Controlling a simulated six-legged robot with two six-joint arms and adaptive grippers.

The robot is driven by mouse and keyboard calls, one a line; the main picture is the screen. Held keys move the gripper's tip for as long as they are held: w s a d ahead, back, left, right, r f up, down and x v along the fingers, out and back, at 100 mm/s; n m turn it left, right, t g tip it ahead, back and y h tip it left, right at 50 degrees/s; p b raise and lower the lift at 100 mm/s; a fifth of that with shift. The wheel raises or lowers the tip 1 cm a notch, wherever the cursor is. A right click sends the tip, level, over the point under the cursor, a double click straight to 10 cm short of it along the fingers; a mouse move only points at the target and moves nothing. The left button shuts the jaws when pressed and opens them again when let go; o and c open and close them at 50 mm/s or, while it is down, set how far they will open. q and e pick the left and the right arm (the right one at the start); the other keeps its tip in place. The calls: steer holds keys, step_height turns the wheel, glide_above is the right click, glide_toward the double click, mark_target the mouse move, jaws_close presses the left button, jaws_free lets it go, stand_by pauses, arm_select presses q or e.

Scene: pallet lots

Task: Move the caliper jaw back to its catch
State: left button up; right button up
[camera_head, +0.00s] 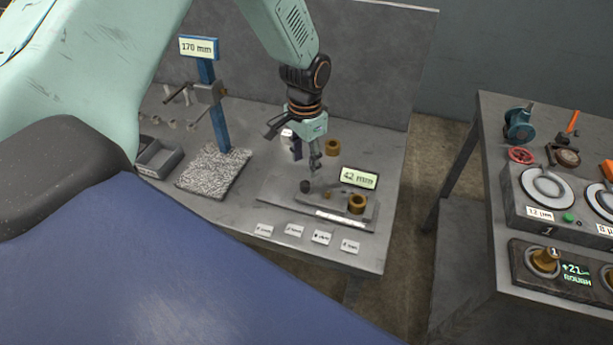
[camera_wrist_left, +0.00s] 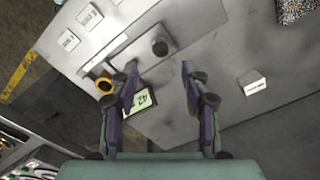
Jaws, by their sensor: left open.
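The caliper lies on the bench as a flat grey bar (camera_head: 334,208) with a display (camera_head: 359,178) reading 42 mm. A brass round piece (camera_head: 357,204) sits at its right end and a dark knob (camera_head: 305,186) at its left. I cannot tell which part is the jaw or the catch. My left gripper (camera_head: 315,168) points down above the bar, close to the dark knob. In the left wrist view its fingers (camera_wrist_left: 160,85) are apart with nothing between them. That view shows the dark knob (camera_wrist_left: 159,46) beyond the fingertips and the brass piece (camera_wrist_left: 103,84) left of them. My right gripper is out of view.
A blue gauge stand (camera_head: 216,105) marked 170 mm rises left of my left arm, beside a grey tray (camera_head: 158,158). Another brass piece (camera_head: 333,147) stands behind the caliper. Small labels (camera_head: 321,237) line the front edge. A second bench (camera_head: 480,220) stands right, across a gap.

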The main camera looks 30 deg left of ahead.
mark_target(305, 183)
arm_select(q)
steer(key=f, duration=0.6)
steer(key=shift+w+a+f, duration=0.1)
steer(key=shift+a+f, duration=0.15)
steer(key=shift+f, duration=0.4)
steer(key=shift+s+d, duration=0.2)
steer(key=shift+d, duration=0.15)
steer(key=shift+w+a+f, duration=0.2)
steer(key=shift+a, duration=0.1)
steer(key=shift+c, duration=1.4)
steer(key=shift+s+d+r, duration=0.1)
steer(key=shift+d+r, duration=0.05)
steer(key=shift+d, duration=0.05)
steer(key=c, duration=0.4)
steer(key=shift+a, duration=0.1)
jaws_close()
